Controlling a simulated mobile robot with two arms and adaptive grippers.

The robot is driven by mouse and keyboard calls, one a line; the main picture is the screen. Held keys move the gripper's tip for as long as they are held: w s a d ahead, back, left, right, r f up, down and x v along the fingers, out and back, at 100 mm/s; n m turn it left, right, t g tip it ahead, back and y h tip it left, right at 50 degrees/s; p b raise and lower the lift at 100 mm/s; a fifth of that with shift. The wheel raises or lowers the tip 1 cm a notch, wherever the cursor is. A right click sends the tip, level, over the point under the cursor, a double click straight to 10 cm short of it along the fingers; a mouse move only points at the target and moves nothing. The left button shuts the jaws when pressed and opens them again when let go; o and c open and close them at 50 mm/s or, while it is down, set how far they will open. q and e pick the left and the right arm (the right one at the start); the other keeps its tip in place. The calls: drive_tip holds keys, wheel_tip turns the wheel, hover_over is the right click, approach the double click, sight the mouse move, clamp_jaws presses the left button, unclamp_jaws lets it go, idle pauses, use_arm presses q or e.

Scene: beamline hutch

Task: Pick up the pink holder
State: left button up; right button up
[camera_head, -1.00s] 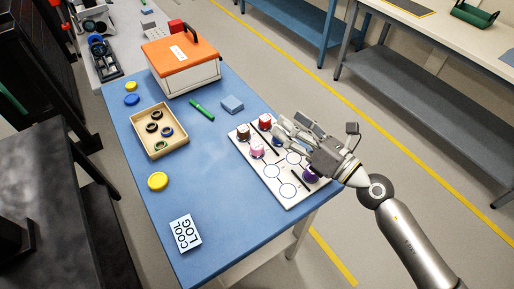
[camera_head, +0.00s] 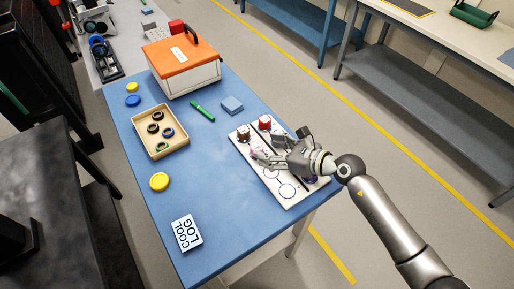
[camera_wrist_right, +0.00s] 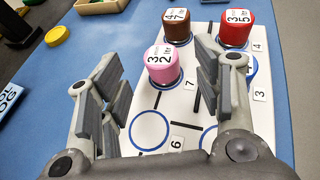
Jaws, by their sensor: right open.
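The pink holder (camera_wrist_right: 163,64) is a short cylinder with a white label, standing on the white board (camera_wrist_right: 135,125) in the right wrist view. My right gripper (camera_head: 268,148) is low over the board, fingers open. In the right wrist view its two fingers frame the pink holder left and right, with the holder beyond them toward the far end. Nothing is held. In the head view the gripper mostly hides the pink holder. My left gripper is not in view.
A brown holder (camera_wrist_right: 177,28) and a red holder (camera_wrist_right: 235,31) stand close behind the pink one.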

sight(260, 147)
drive_tip(key=x, duration=0.4)
drive_tip(key=shift+w+a+f+p, duration=0.1)
drive_tip(key=shift+f+p, duration=0.15)
drive_tip(key=shift+p, duration=0.1)
drive_tip(key=c, duration=1.1)
